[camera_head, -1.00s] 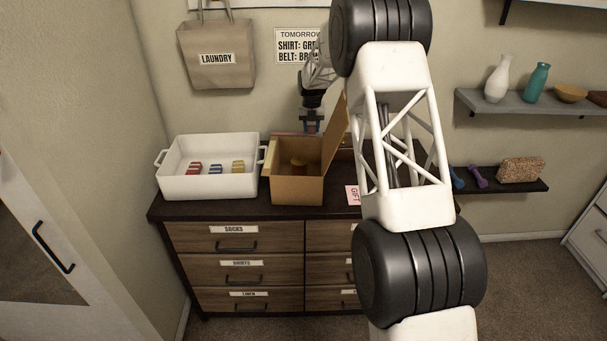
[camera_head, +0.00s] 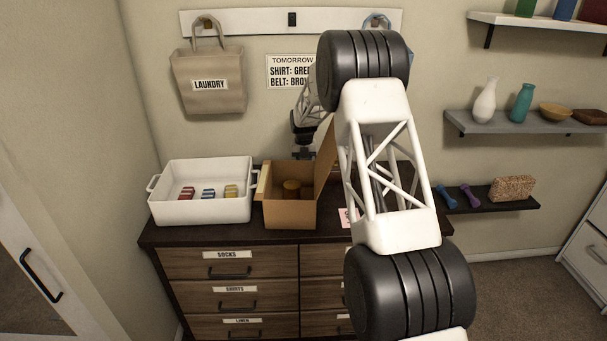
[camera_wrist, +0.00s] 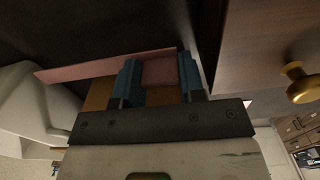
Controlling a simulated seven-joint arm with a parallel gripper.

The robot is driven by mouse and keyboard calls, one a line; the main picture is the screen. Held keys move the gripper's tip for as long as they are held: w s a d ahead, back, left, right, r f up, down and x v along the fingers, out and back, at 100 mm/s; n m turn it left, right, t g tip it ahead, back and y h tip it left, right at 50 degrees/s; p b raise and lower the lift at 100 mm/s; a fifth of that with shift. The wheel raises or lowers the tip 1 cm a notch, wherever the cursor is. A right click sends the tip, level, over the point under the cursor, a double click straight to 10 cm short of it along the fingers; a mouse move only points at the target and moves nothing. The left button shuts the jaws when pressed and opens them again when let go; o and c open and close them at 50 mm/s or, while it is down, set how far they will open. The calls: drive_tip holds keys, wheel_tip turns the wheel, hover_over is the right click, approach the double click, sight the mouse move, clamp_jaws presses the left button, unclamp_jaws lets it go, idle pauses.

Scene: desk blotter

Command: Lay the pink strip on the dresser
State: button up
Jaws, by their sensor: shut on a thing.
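My gripper (camera_wrist: 159,64) has its blue fingers shut on the pink strip (camera_wrist: 95,68) in the wrist view. The strip passes between the fingers and reaches out to the left, against a dark surface. In the head view my gripper's dark wrist end shows behind the open cardboard box (camera_head: 290,214), low over the back of the dresser (camera_head: 228,241). The fingertips and strip are hidden there by the box. I cannot tell whether the strip touches the dresser top.
A white tray (camera_head: 199,213) with several small coloured rolls stands left of the box. A pink card (camera_head: 346,218) lies right of the box, partly behind my arm. The box's raised flap stands close to my arm. A brass knob (camera_wrist: 301,84) shows in the wrist view.

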drive_tip(key=shift+f, duration=0.4)
drive_tip(key=shift+f, duration=1.9)
drive_tip(key=o, duration=0.7)
drive_tip(key=shift+r, duration=0.1)
wheel_tip(320, 180, up, 12)
drive_tip(key=shift+f, duration=0.2)
drive_tip(key=shift+r, duration=0.15)
